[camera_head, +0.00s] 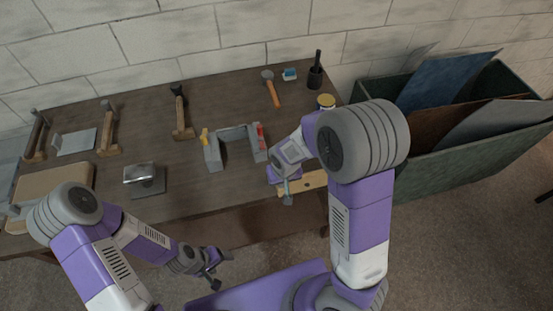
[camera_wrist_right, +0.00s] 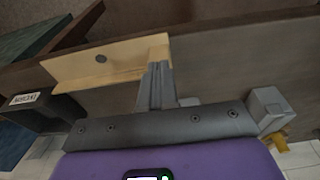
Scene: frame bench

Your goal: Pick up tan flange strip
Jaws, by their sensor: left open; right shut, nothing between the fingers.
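The tan flange strip (camera_head: 314,180) lies at the front edge of the bench, partly hidden by my right gripper in the head view. In the right wrist view the tan strip (camera_wrist_right: 105,62) shows an angled profile and a dark round hole. My right gripper (camera_head: 287,199) is at the strip's left part. In the right wrist view the gripper's fingers (camera_wrist_right: 158,72) are shut together, their tips at the strip's right end; whether they touch it I cannot tell. My left gripper (camera_head: 214,285) is open and empty, low in front of the bench.
A grey U-shaped frame (camera_head: 234,133) with yellow and red clamps stands behind the right gripper. A green crate (camera_head: 450,150) with sheets stands at the right.

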